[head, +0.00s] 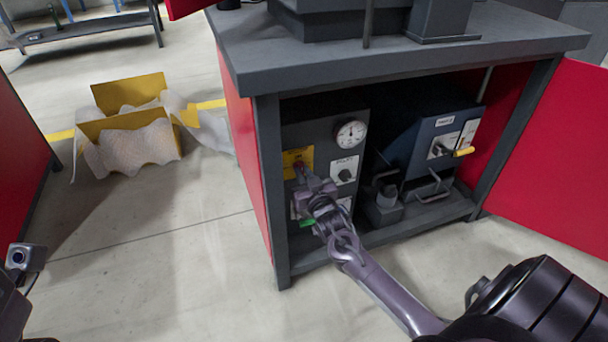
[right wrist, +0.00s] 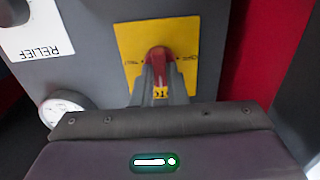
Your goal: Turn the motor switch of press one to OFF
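The motor switch is a red knob (right wrist: 160,54) on a yellow plate (right wrist: 128,36) in the right wrist view, which shows the panel upside down. In the head view the yellow plate (head: 290,157) sits on the left part of the grey panel inside the cabinet. My right gripper (right wrist: 161,68) is at the knob, its two narrow fingers close together with the red knob between their tips. In the head view my right gripper (head: 303,174) covers most of the knob. The small lettering on the plate is too small to read. Only part of my left arm shows at the lower left edge.
A round gauge (head: 351,134) and a RELIEF knob plate (head: 344,170) are right of the switch. A blue unit (head: 430,140) with a yellow-tipped lever stands further right. Red doors (head: 555,150) and the grey tabletop (head: 400,50) frame the opening. An open yellow box (head: 130,117) lies on the floor.

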